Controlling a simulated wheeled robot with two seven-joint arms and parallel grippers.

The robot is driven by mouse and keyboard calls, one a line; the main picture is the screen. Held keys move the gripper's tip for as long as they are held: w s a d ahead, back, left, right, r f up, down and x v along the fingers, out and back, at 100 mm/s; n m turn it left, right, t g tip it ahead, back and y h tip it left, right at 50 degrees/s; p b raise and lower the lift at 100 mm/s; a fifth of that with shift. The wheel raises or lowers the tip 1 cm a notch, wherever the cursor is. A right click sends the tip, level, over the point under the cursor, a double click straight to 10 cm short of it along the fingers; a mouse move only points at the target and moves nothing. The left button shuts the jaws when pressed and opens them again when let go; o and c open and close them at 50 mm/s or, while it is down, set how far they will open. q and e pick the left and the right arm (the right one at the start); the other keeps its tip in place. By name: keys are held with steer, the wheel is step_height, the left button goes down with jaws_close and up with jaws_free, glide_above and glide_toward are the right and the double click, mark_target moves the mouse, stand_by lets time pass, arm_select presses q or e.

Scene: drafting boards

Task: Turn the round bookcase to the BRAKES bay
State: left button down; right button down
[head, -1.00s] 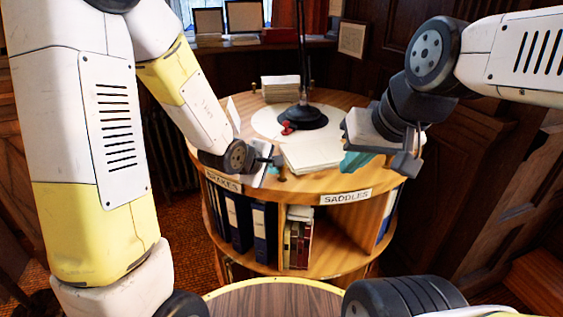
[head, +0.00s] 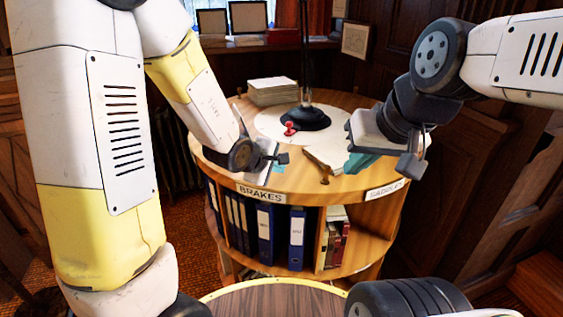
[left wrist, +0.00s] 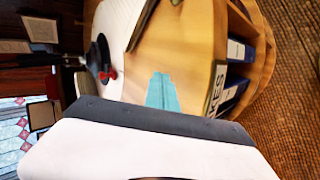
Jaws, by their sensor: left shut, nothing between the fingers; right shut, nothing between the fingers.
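The round bookcase (head: 375,235) stands in front of me, with a wooden top and shelves below. Its BRAKES label (head: 261,195) is on the rim left of centre, above blue binders. The SADDLES label (head: 387,188) is on the rim at the right. In the left wrist view, the end of the BRAKES label (left wrist: 216,90) shows. My left gripper (head: 277,166) is shut and empty at the top's front left, above BRAKES. A wooden peg (head: 321,168) lies or stands right of it, apart from it. My right gripper (head: 358,163) is shut and empty over the top's right side.
A lamp base (head: 304,119) stands on a pale disc in the middle of the top, with a red item (head: 290,129) beside it. A paper stack (head: 272,91) is at the back left. Framed pictures stand on a ledge behind. Dark wood panelling closes the right side.

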arm_select(q)
step_height(320, 180, up, 8)
stand_by(0.5)
